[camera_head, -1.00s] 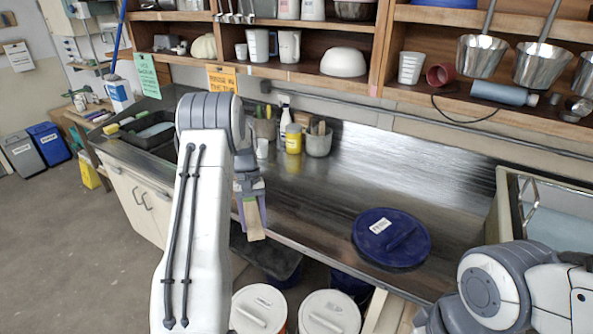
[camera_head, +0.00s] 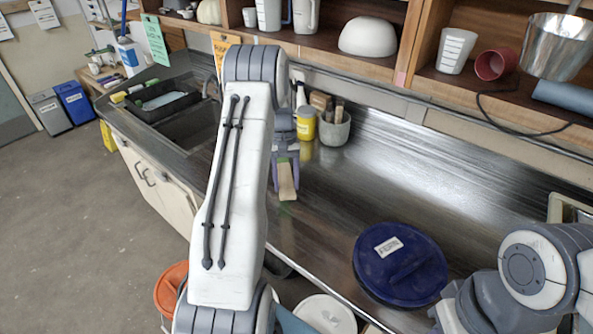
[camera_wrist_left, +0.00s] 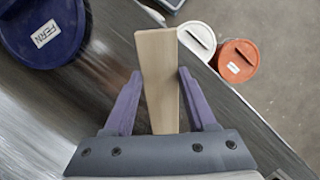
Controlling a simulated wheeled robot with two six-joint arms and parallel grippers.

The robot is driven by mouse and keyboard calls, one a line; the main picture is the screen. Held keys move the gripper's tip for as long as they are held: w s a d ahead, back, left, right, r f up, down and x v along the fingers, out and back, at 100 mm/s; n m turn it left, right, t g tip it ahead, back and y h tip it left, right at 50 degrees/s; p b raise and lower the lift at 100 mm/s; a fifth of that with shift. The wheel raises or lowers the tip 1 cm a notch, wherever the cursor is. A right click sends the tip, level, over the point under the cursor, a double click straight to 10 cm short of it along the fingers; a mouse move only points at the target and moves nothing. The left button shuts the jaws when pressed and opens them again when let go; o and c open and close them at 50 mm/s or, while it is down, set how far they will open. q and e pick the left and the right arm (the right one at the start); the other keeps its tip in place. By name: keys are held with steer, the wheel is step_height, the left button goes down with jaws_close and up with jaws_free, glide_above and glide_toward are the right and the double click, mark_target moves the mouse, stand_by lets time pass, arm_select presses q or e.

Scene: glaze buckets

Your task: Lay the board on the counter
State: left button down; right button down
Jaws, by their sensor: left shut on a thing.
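The board is a small, flat, pale tan piece. In the head view the board (camera_head: 287,188) hangs below my left gripper (camera_head: 286,158), over the dark, shiny counter (camera_head: 335,200). In the left wrist view the board (camera_wrist_left: 157,55) runs out between the purple fingers of my left gripper (camera_wrist_left: 159,73), which is shut on it. Its far end points toward the counter's front edge, with the counter (camera_wrist_left: 55,115) below. I cannot tell how high it is held. My right arm shows at the lower right of the head view; its gripper is out of sight.
A blue lid labelled FERN (camera_head: 400,265) lies on the counter to the right. A sink (camera_head: 190,125) is on the left. A white bucket (camera_wrist_left: 196,38) and an orange bucket (camera_wrist_left: 238,60) stand below the edge.

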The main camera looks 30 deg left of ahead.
arm_select(q)
steer(key=shift+w+f, duration=0.1)
steer(key=shift+w, duration=0.05)
steer(key=shift+f, duration=0.1)
steer(key=shift+f+b, duration=0.9)
steer(key=shift+f, duration=0.05)
step_height(320, 180, down, 7)
steer(key=b, duration=0.4)
jaws_free()
